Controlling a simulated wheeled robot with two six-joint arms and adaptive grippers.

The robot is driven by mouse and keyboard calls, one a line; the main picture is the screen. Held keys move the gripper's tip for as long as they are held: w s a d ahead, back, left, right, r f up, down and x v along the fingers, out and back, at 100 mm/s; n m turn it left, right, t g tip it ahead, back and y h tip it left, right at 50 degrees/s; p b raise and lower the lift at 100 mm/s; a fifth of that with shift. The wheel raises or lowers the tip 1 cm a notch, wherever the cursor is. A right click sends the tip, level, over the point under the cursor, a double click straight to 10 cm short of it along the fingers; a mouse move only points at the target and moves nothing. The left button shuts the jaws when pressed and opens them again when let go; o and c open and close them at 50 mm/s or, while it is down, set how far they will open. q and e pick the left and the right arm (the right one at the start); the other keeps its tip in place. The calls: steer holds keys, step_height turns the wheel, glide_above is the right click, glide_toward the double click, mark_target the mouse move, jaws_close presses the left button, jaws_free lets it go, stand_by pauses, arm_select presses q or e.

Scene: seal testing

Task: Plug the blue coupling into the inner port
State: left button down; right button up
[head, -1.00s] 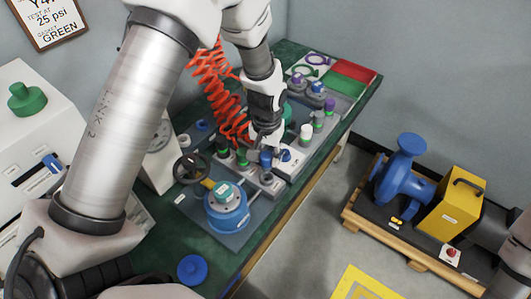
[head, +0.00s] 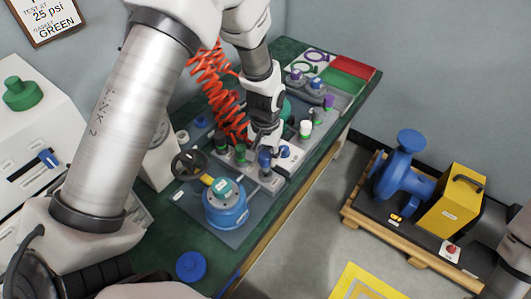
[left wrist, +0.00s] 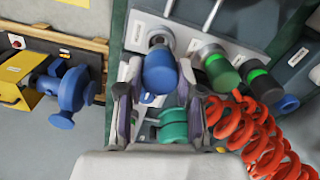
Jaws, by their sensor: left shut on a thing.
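My left gripper (head: 264,145) points down over the fittings on the bench and is shut on the blue coupling (head: 264,159). In the left wrist view the blue coupling (left wrist: 160,72) sits between and just past the fingertips of the left gripper (left wrist: 158,100). Its far end is at or very near a round metal port (left wrist: 159,40) on a light grey block (left wrist: 180,35). I cannot tell whether it is seated, as its body hides the joint. My right gripper is out of view.
A coiled orange hose (head: 208,80) hangs close behind the left gripper. A blue round housing (head: 225,203) and a dark handwheel (head: 189,164) stand nearby. A blue pump (head: 400,175) stands on a pallet.

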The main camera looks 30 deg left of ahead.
arm_select(q)
steer(key=shift+p, duration=0.35)
steer(key=shift+f+b, duration=0.4)
steer(key=shift+f, duration=1.05)
stand_by(0.5)
steer(key=c, duration=0.7)
jaws_free()
steer(key=shift+r, duration=0.1)
step_height(320, 180, up, 12)
steer(key=shift+f, duration=0.1)
